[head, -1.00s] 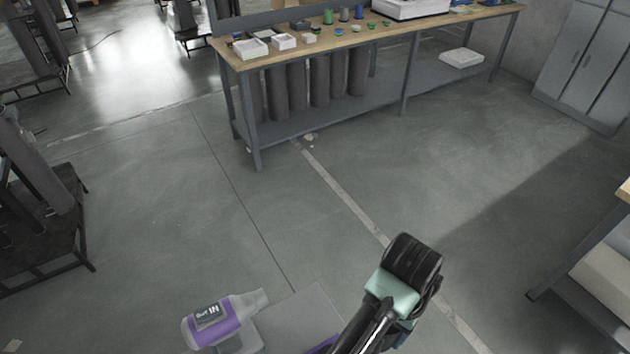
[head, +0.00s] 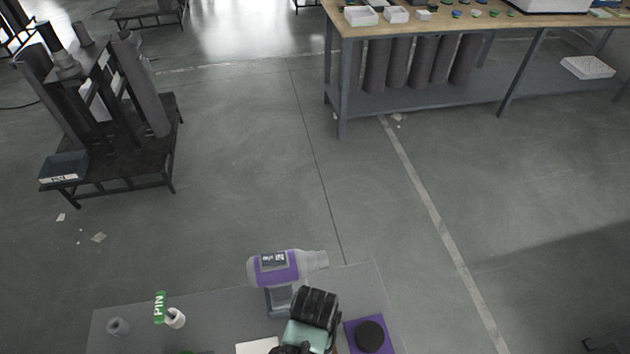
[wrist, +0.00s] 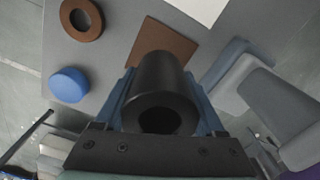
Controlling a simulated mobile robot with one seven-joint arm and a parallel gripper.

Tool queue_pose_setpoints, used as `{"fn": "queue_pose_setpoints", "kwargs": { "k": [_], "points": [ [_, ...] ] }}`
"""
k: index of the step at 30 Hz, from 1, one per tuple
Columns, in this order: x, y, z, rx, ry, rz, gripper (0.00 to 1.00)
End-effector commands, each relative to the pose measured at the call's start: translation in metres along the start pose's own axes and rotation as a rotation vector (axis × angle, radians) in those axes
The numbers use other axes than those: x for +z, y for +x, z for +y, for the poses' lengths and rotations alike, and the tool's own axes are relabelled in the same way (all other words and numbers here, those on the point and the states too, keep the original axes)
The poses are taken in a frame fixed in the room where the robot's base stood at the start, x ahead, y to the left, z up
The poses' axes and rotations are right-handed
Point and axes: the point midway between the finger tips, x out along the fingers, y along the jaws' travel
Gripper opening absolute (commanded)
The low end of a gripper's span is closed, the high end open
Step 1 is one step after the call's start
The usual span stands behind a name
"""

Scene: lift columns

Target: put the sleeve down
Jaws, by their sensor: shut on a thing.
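In the wrist view my gripper (wrist: 161,92) is shut on a black hollow sleeve (wrist: 160,82), with a blue finger on each side of it. The sleeve's open end faces the camera. Behind it lies a brown square pad (wrist: 150,42) on a grey worktop (wrist: 115,60). The sleeve overlaps the pad in the picture; I cannot tell whether its far end touches anything. In the head view the gripper and sleeve do not show clearly; my arm covers part of the worktop (head: 215,318).
A brown ring (wrist: 94,28) and a blue disc (wrist: 68,84) lie left of the sleeve. A purple-and-grey tool (head: 280,267) stands at the worktop's far edge. A purple pad with a black disc (head: 370,335) sits right; a green PIN tag (head: 160,308) sits left.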

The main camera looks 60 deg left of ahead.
Motion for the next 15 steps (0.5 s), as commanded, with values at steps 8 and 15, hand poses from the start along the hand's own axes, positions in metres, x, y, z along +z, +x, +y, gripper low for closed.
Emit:
{"fn": "queue_pose_setpoints", "kwargs": {
  "k": [8,15],
  "points": [
    [-0.001,0.023,0.000,0.000,0.000,0.001,0.05],
    [-0.002,0.051,-0.001,-0.001,0.000,0.002,0.05]
  ]
}}
